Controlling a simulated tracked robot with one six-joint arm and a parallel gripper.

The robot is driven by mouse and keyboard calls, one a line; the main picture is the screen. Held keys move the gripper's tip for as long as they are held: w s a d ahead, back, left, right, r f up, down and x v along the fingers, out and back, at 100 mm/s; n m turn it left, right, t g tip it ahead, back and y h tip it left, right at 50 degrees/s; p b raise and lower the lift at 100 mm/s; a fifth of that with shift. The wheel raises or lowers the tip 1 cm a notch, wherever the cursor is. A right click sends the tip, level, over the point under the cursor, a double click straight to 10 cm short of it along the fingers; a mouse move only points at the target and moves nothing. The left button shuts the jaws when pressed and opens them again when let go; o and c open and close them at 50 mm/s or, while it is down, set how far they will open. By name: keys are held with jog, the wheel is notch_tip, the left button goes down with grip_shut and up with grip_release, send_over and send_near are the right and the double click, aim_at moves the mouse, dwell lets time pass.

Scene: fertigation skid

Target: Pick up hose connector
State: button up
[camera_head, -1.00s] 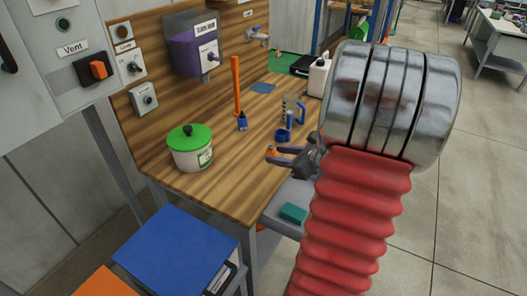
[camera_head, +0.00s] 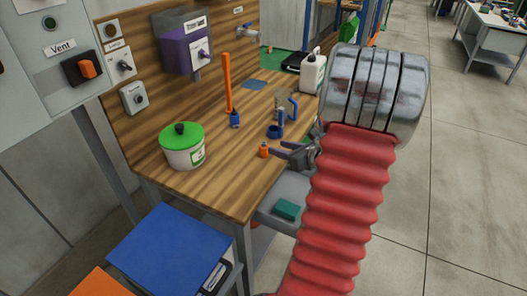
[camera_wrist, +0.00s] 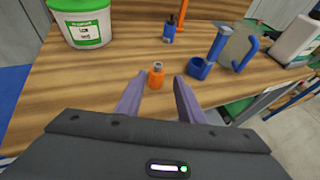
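The hose connector appears to be the small orange piece with a grey metal top (camera_head: 263,151), standing upright on the wooden bench near its front edge. In the wrist view the connector (camera_wrist: 156,77) shows in the gap between the fingertips, closer to the left finger. My gripper (camera_head: 277,149) has its two purple-grey fingers spread, with nothing held. In the head view the connector stands just left of the fingertips, apart from them. Both fingers also show in the wrist view (camera_wrist: 159,78).
A blue cup-like part (camera_wrist: 199,68) and a clear jug with blue handle (camera_wrist: 238,47) stand to the right. A blue-based bottle (camera_wrist: 169,30) is behind. A green-lidded tub (camera_head: 184,150) is at left. Bare bench (camera_head: 217,180) lies between tub and connector.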

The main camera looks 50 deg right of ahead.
aim_at(265, 144)
jog(key=shift+x, duration=2.05)
jog(key=shift+a+x, duration=0.15)
jog(key=shift+x, duration=1.15)
jog(key=shift+a+x, duration=0.15)
jog(key=shift+x, duration=1.15)
jog(key=shift+w+r, duration=0.1)
jog(key=c, duration=0.8)
